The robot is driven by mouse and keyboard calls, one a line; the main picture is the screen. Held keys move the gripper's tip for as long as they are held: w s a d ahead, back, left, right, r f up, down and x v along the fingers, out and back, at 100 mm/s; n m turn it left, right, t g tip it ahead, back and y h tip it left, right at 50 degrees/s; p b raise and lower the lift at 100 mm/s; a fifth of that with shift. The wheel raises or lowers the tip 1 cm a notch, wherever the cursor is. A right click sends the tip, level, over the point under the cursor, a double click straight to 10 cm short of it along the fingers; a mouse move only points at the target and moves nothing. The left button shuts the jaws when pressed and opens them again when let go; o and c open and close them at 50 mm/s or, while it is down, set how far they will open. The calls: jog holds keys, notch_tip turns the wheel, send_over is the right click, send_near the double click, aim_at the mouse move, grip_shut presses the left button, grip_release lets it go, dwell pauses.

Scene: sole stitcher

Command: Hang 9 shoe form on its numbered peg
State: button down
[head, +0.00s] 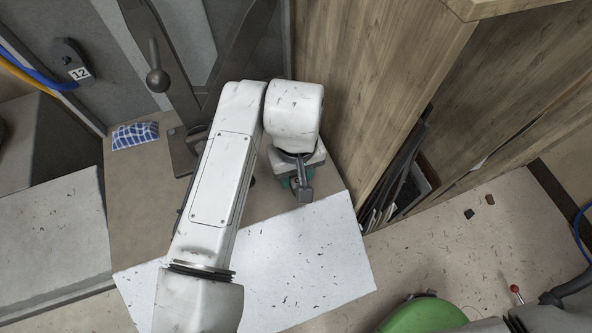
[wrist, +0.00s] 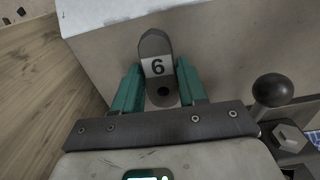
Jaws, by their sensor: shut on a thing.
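My gripper (wrist: 161,85) has two teal fingers, shut on the sides of a dark grey shoe form (wrist: 155,45). The form has a rounded end and a dark hole at its end nearer the gripper. Its white label reads as 6 in the wrist view, with the hole below it; turned about, this would be a 9. In the head view the form (head: 304,189) shows below my gripper (head: 297,182), over the brown bench, its number not readable. A numbered peg for 9 cannot be made out.
A shoe form labelled 12 (head: 73,61) hangs on the grey wall at upper left. A lever with a ball knob (head: 157,79) stands beside my arm. A blue checked cloth (head: 135,136) lies on the bench (head: 142,185). A wooden cabinet (head: 375,90) closes off the right.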

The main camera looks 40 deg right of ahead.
jog(key=shift+r, duration=0.1)
dwell(0.5)
jog(key=shift+r+p, duration=1.95)
jog(key=shift+p, duration=0.1)
jog(key=s+a+r+p, duration=0.1)
jog(key=s+r+p, duration=0.3)
jog(key=r+p, duration=0.1)
jog(key=shift+s+a+r, duration=0.25)
jog(key=shift+s+r, duration=0.15)
jog(key=shift+r, duration=0.05)
jog(key=shift+w, duration=0.1)
dwell(1.1)
